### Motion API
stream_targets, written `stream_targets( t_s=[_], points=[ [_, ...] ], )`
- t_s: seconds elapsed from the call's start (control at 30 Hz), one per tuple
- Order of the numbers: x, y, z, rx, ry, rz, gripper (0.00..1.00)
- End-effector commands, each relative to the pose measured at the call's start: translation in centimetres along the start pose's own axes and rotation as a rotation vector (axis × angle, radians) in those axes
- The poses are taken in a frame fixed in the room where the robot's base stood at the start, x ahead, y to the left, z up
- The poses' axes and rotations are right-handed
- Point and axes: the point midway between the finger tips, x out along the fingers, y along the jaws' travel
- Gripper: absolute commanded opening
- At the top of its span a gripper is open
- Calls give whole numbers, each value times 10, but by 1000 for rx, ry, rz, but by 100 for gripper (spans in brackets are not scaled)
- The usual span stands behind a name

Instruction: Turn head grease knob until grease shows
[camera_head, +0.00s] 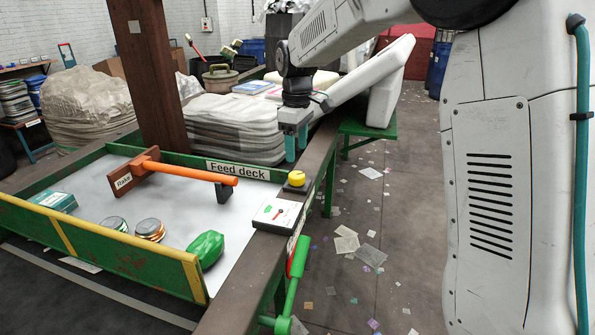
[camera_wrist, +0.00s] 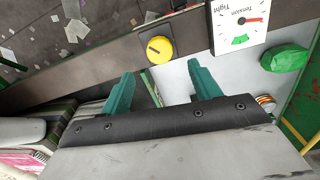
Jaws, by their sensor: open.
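The yellow knob (camera_head: 296,178) sits on a dark base on top of the brown side rail, beside the feed deck. In the wrist view the knob (camera_wrist: 159,48) is round, with a dark mark on its face. I see no grease around it in either view. My gripper (camera_head: 296,143) has teal fingers and points down, above the rail and a little beyond the knob. In the wrist view the fingers of my gripper (camera_wrist: 159,75) are apart with nothing between them, and the knob lies past their tips, not touched.
A tension gauge (camera_head: 276,214) stands on the rail in front of the knob. The feed deck (camera_head: 180,215) holds an orange-handled rake (camera_head: 195,172), a green lump (camera_head: 207,250) and several stacks. A green lever (camera_head: 290,290) hangs outside the rail. Scraps litter the floor.

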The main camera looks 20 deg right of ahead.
Motion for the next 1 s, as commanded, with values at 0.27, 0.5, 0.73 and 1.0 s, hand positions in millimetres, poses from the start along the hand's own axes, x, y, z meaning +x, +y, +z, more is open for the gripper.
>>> stream_targets(
  t_s=[0.27, 0.5, 0.73, 1.0],
  points=[
    [34, 0, 1, -19, -3, -2, 62],
    [68, 0, 0, -18, -2, 0, 62],
    [78, 0, 0, -17, -1, 1, 62],
    [78, 0, 0, -17, -1, 1, 37]
  ],
)
